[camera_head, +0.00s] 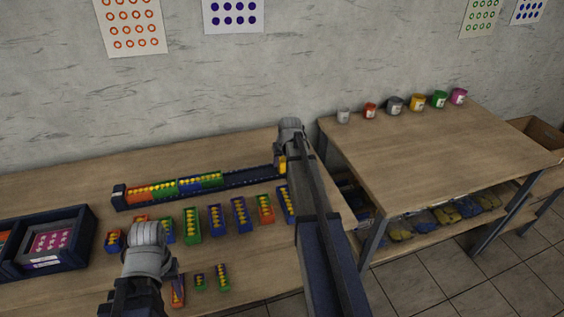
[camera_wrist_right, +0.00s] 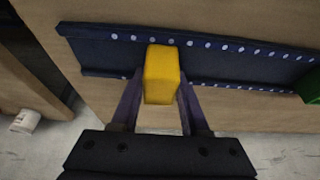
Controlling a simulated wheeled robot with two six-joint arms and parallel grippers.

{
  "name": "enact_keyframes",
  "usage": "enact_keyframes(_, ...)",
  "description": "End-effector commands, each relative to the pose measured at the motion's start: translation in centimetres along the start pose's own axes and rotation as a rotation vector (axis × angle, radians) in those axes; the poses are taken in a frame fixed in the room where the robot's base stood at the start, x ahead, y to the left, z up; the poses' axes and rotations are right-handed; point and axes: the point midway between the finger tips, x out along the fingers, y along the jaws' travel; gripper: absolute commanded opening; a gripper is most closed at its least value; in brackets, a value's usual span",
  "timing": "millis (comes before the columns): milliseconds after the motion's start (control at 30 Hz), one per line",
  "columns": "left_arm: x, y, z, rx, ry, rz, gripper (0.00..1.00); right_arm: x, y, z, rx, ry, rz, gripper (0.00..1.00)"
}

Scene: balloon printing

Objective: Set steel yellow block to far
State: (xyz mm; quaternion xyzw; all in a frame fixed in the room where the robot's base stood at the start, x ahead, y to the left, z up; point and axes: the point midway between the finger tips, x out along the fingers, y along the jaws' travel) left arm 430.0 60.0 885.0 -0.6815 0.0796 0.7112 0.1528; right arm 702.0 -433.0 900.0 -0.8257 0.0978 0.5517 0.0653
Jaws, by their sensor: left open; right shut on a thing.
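A yellow block (camera_wrist_right: 163,75) is between the fingers of my right gripper (camera_wrist_right: 160,105), which is shut on it. In the right wrist view the block is over the dark rail with white dots (camera_wrist_right: 215,62), near one end. I cannot tell whether it touches the rail. In the head view, a bit of yellow block (camera_head: 282,165) shows beside my right gripper (camera_head: 284,158), at the right end of the rail (camera_head: 250,179); my right arm hides part of this area. My left gripper (camera_head: 176,272) is open over the front of the table, its fingers partly hidden.
Coloured blocks (camera_head: 150,193) fill the rail's left part; its right part is bare. Several loose coloured blocks (camera_head: 192,225) stand in front. A dark tray (camera_head: 88,233) is at the left. A second table (camera_head: 430,150) at the right carries small paint pots (camera_head: 394,104).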

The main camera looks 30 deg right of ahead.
Motion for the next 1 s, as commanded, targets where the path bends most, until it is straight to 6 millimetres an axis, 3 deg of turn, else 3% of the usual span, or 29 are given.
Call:
enact_keyframes(833,0.0,0.0,0.0,0.0,0.0,0.0,0.5,0.0,0.0,0.0,0.0,0.0,0.0,0.0)
enact_keyframes(1000,0.0,0.0,0.0,0.0,0.0,0.0,0.5,0.1,2.7,-0.1,0.005,-0.001,0.002,0.0)
